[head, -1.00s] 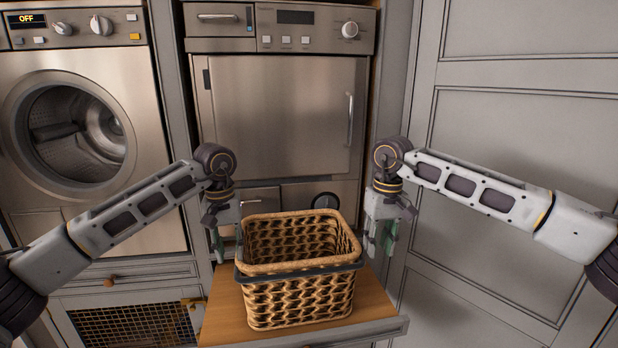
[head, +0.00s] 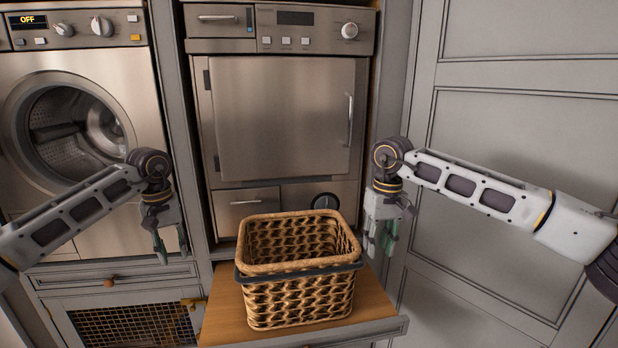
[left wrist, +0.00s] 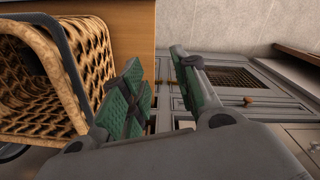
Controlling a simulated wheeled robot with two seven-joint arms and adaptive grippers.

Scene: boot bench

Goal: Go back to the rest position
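My left gripper (head: 172,246) hangs in front of the washing machine, to the left of the basket and apart from it. In the left wrist view its two green-padded fingers (left wrist: 160,90) stand apart with nothing between them. My right gripper (head: 378,240) points down just right of the basket's right rim. Its fingers look apart with a gap, and I see nothing held. The woven basket (head: 298,300) stands upright on a wooden pull-out board (head: 222,318) and looks empty. It also shows in the left wrist view (left wrist: 95,50).
The washing machine (head: 150,80) with a round door stands at left; its display reads OFF. A closed steel appliance (head: 280,120) stands behind the basket. A grey panelled door (head: 520,130) is at right. A drawer with a knob (head: 110,282) lies below the left gripper.

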